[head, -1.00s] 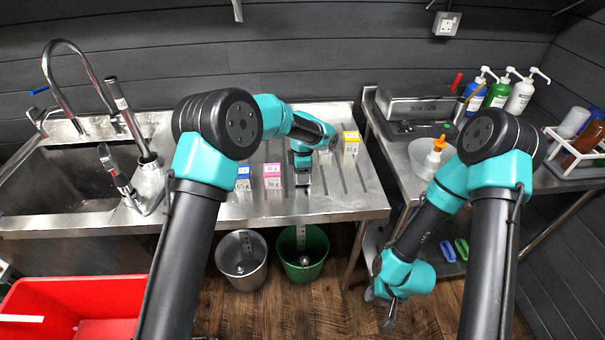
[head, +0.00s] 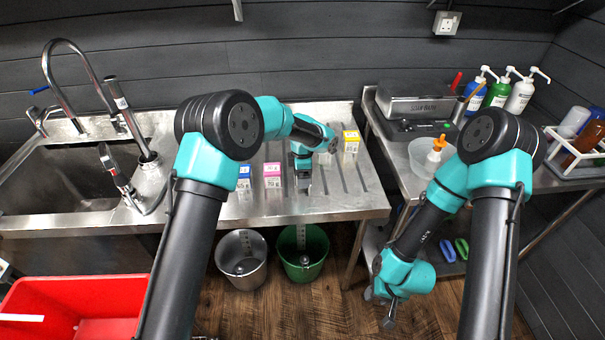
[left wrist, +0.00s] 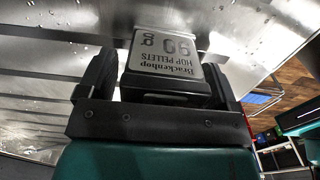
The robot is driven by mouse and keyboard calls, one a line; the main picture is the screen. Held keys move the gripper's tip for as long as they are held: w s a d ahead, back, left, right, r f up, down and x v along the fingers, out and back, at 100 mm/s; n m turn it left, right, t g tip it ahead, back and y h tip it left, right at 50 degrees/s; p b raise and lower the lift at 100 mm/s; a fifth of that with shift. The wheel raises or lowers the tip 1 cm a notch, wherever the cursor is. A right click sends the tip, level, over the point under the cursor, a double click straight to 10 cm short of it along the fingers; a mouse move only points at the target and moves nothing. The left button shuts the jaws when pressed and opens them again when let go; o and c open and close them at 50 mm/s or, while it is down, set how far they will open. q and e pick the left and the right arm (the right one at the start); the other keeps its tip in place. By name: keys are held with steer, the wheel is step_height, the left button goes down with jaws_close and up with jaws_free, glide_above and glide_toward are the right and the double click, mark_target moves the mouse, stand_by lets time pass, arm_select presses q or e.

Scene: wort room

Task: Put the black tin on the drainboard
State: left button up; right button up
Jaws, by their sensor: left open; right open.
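The black tin (left wrist: 165,88) has a pale label reading Brackenhop Hop Pellets 90 g. In the left wrist view it sits between the two fingers of my left gripper (left wrist: 160,68), which are open around it. In the head view my left gripper (head: 303,180) points down over the steel drainboard (head: 335,205), right of the pink-topped carton, and the tin is mostly hidden there. I cannot tell whether the tin's base touches the board. My right gripper (head: 388,304) is open and empty, low in front of the right-hand table.
A blue-topped carton (head: 243,179), a pink-topped carton (head: 272,176) and a yellow carton (head: 350,142) stand near my left gripper. The sink (head: 65,180) lies left. A steel bucket (head: 241,260) and a green bucket (head: 303,255) stand below. The drainboard's front right is clear.

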arm_select(q)
steer(key=shift+r, duration=0.1)
step_height(320, 180, up, 12)
steer(key=shift+r, duration=0.1)
stand_by(0.4)
